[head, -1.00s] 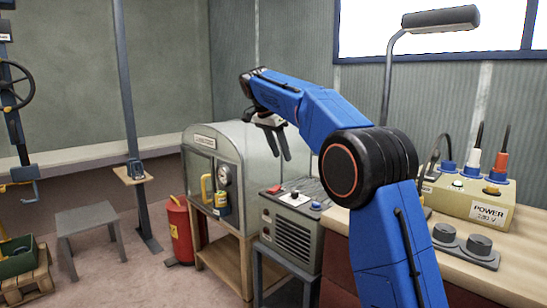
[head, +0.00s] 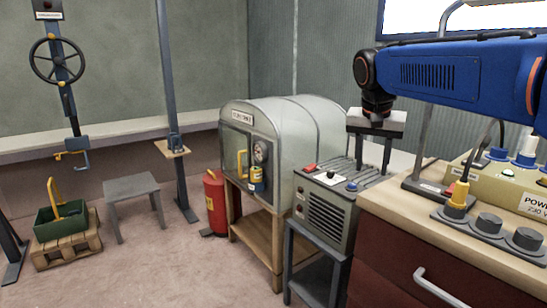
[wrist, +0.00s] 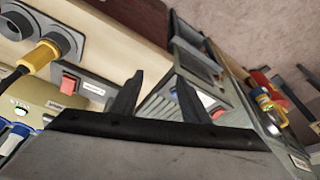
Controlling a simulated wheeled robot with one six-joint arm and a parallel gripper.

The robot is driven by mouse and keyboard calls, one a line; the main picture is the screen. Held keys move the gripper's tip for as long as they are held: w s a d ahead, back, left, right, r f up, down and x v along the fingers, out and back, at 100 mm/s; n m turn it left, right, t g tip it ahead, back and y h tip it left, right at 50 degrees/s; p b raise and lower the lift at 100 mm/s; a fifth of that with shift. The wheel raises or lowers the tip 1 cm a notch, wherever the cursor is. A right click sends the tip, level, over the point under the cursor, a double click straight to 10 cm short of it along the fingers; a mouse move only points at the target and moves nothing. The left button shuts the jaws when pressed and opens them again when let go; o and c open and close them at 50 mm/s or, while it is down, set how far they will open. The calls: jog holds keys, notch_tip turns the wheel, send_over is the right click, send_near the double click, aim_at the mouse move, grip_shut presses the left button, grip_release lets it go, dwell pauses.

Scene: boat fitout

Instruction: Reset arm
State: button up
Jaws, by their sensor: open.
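My blue arm (head: 455,75) reaches in from the right edge of the head view, above the wooden bench. My gripper (head: 373,166) hangs from its end, pointing down, with two dark fingers apart and nothing between them. In the head view it overlaps the grey box with switches (head: 325,205) and the bench's left end; its exact height cannot be told. In the wrist view the open fingers (wrist: 160,85) also show, empty.
A yellow plug (head: 458,195) sits in a socket block (head: 488,226) on the bench (head: 405,210), near the power box (head: 490,178). A domed cabinet (head: 290,140), a red extinguisher (head: 215,202) and a grey stool (head: 131,188) stand left. Floor (head: 165,265) is clear in front.

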jog(key=s+d+f+n+y, duration=0.1)
jog(key=s+f+n, duration=0.2)
jog(key=s+f, duration=0.8)
jog(key=s+d+f+n+t, duration=0.1)
jog(key=s+d+f+n, duration=0.1)
jog(key=s+f, duration=0.9)
jog(key=s, duration=0.6)
jog(key=shift+s+n+t+y, duration=0.25)
jog(key=shift+n+t+y, duration=0.05)
jog(key=shift+n+y, duration=0.1)
